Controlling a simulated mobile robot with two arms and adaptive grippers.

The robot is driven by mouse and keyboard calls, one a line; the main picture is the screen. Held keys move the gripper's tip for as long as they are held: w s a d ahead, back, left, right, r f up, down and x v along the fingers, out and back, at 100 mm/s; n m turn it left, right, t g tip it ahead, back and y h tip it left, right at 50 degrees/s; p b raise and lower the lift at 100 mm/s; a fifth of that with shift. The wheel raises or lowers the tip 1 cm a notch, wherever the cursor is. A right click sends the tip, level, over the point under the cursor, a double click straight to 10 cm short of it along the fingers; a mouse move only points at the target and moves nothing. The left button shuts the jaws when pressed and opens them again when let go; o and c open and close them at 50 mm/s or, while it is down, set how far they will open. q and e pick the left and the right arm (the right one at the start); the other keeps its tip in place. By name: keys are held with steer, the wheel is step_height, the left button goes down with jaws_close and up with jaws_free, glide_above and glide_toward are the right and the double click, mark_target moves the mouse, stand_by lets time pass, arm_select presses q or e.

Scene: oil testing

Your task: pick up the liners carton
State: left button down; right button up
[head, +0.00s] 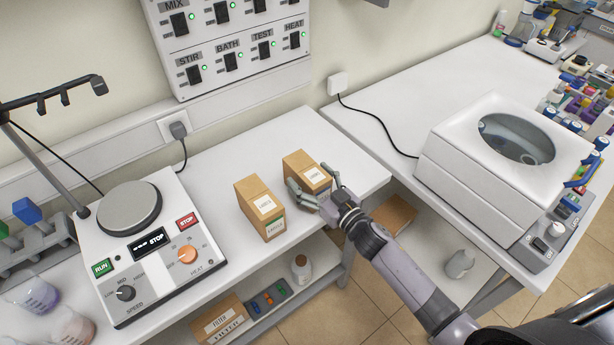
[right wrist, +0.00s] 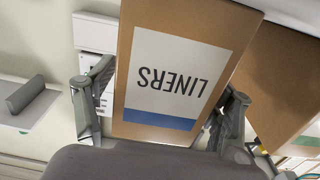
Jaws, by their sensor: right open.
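The liners carton (head: 300,164) is a small brown box with a white label, standing upright near the front right of the left bench. In the right wrist view the carton (right wrist: 185,25) fills the middle, its LINERS label upside down with a blue band. My right gripper (head: 308,176) is open at the carton's front. Its fingers lie one on each side of the box, and the wrist view shows a finger (right wrist: 85,95) left of it and one right of it. Whether they touch it I cannot tell. My left gripper is not in view.
A second brown carton (head: 259,207) stands close to the left. A hotplate stirrer (head: 150,245) is further left. A white bath unit (head: 500,155) stands on the right bench. A lower shelf holds a bottle (head: 301,268) and a box (head: 222,320). Bench behind the cartons is clear.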

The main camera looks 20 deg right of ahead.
steer(key=shift+x, duration=0.95)
steer(key=shift+f, duration=0.1)
steer(key=shift+s+d, duration=0.1)
steer(key=shift+c, duration=0.8)
steer(key=c, duration=0.9)
